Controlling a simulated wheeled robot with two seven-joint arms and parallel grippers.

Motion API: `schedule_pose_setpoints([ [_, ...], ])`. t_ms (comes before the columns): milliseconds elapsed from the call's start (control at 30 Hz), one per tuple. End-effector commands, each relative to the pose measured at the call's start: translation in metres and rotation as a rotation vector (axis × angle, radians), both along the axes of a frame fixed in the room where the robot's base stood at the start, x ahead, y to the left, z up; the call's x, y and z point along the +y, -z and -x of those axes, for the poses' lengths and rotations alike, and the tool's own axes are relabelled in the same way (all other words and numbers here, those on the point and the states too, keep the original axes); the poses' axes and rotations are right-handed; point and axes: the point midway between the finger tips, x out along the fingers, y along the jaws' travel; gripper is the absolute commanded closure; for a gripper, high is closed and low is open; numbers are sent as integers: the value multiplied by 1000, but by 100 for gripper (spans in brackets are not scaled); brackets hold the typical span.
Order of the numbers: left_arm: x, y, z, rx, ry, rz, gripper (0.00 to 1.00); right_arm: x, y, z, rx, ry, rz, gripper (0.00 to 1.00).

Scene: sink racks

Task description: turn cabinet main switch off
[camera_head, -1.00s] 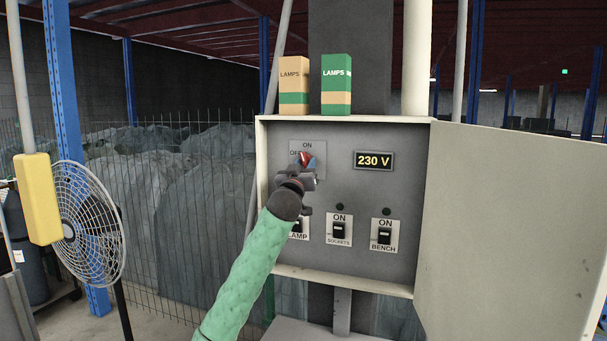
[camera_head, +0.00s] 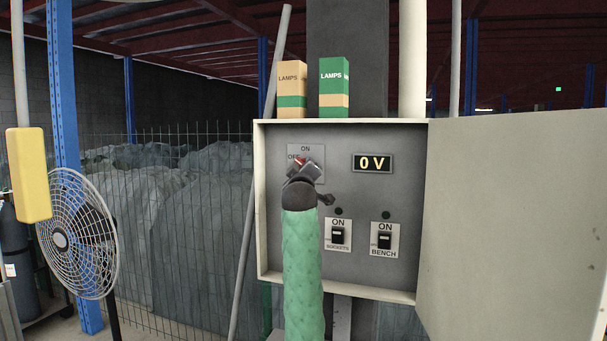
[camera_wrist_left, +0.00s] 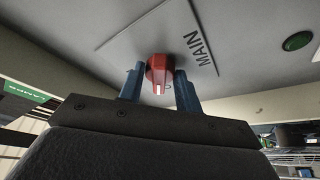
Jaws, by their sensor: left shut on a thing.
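The grey cabinet (camera_head: 345,270) stands open, and its display (camera_head: 372,163) reads 0 V. The red main switch knob (camera_head: 300,161) sits on a plate marked ON and OFF at the cabinet's upper left. My left gripper (camera_head: 305,165) is at the knob and hides much of it. In the left wrist view the red knob (camera_wrist_left: 160,72) lies between the two blue fingers of my left gripper (camera_wrist_left: 160,90), which is shut on it. The MAIN label (camera_wrist_left: 201,54) is beside it. My right gripper is out of view.
SOCKETS (camera_head: 338,235) and BENCH (camera_head: 384,239) switches show below the display; my arm hides the lamp switch. The open door (camera_head: 515,220) fills the right. Two lamp boxes (camera_head: 291,91) (camera_head: 334,88) stand on top. A fan (camera_head: 78,245) is at left.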

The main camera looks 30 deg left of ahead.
Motion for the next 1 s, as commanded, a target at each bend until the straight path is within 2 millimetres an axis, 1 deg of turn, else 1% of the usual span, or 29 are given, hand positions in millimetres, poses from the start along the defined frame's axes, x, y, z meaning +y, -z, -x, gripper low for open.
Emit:
schedule_pose_setpoints([
  [133, -2, 0, 0, -26, 3, 101, 89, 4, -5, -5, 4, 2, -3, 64],
  [433, -3, -3, 0, -74, 2, 304, 89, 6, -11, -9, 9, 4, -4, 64],
  [700, -3, -5, 0, -112, 0, 465, 89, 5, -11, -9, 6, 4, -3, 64],
  [1000, -2, -5, 0, -138, -2, 574, 89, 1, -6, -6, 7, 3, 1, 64],
])
